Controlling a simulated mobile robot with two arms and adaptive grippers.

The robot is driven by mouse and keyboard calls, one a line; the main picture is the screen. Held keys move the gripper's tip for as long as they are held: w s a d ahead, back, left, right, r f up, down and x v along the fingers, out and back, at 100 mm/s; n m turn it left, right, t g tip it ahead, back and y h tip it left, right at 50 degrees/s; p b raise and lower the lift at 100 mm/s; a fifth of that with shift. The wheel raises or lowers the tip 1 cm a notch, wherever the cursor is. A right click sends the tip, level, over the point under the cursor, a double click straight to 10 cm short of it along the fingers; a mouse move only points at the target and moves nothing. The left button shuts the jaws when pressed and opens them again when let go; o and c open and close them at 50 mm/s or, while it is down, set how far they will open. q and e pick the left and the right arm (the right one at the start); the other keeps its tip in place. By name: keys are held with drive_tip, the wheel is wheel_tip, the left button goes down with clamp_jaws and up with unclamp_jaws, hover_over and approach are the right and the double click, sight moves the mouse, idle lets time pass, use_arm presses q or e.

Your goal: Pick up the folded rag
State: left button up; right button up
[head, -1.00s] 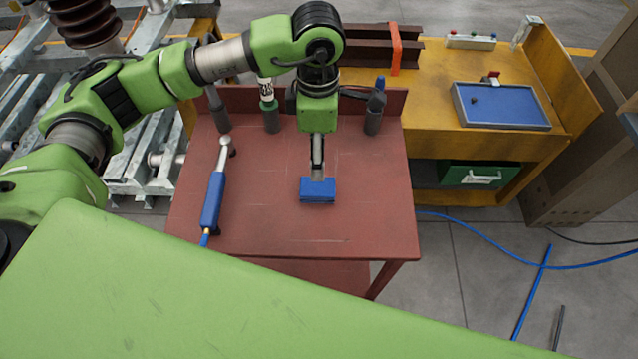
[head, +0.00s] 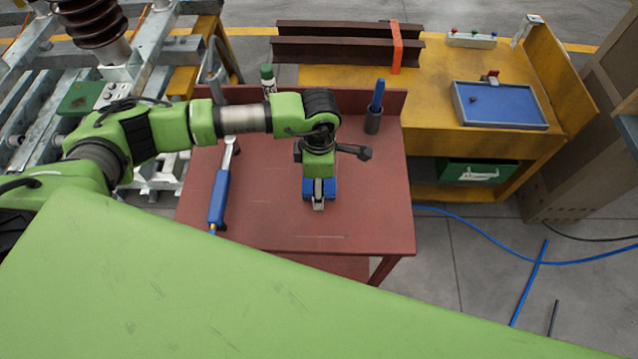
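The folded rag (head: 331,190) is a small blue block shape on the red-brown table top (head: 270,225). My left gripper (head: 318,196) points down right over it. One grey finger shows in front of the rag's near side, and blue shows on both sides of the gripper. The far finger is hidden, so I cannot tell whether the fingers are closed on the rag. The rag appears to rest on the table. My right gripper is not in view.
A blue-handled tool (head: 219,196) lies left on the table. A dark holder (head: 372,122) with a blue marker and a green-capped bottle (head: 268,80) stand at the back. A yellow bench (head: 430,110) with a blue tray (head: 500,121) is behind right. The table's right front is clear.

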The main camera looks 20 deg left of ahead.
use_arm(q)
drive_tip(key=c, duration=1.2)
drive_tip(key=shift+r, duration=0.1)
drive_tip(key=shift+r, duration=0.6)
drive_tip(key=s+a+r+b, duration=0.5)
drive_tip(key=s+a+r, duration=0.2)
drive_tip(key=s+r, duration=0.4)
drive_tip(key=shift+s+a+r, duration=0.15)
drive_tip(key=shift+s+r, duration=0.1)
drive_tip(key=shift+s, duration=0.25)
drive_tip(key=shift+o, duration=0.6)
